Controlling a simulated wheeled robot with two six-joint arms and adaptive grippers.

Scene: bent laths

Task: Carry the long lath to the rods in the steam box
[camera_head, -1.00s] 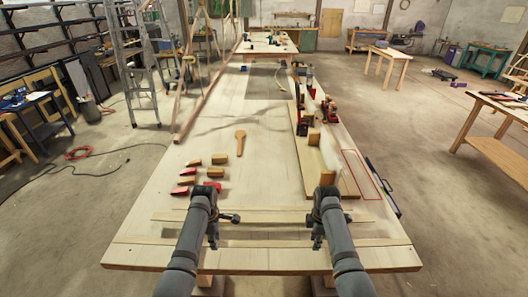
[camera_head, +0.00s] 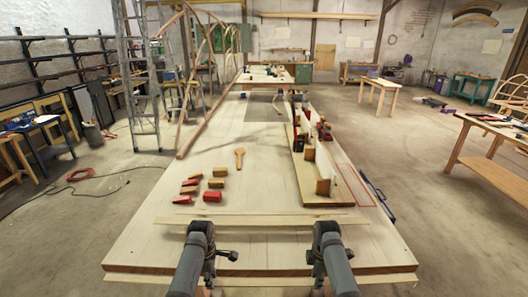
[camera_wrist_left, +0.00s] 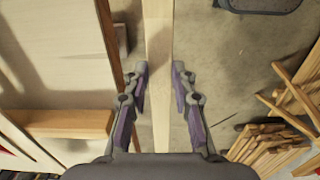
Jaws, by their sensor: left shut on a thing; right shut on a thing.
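The long lath (camera_head: 265,281) is a pale, thin strip lying crosswise at the table's front edge in the head view. My left gripper (camera_head: 209,268) is shut on it left of its middle, and my right gripper (camera_head: 318,270) is shut on it farther right. In the left wrist view the lath (camera_wrist_left: 158,30) runs between the fingers of my left gripper (camera_wrist_left: 158,72), with floor and the table's side beneath. Parts of the lath are hidden by my arms. I cannot make out the steam box or its rods.
The long table (camera_head: 140,225) extends ahead. Another pale lath (camera_head: 265,219) lies on it crosswise. Wedges and blocks (camera_head: 212,196), a wooden paddle (camera_head: 239,158) and a clamped form (camera_head: 322,185) stand beyond. A stepladder (camera_head: 135,70) is at left. Open floor lies right (camera_head: 430,210).

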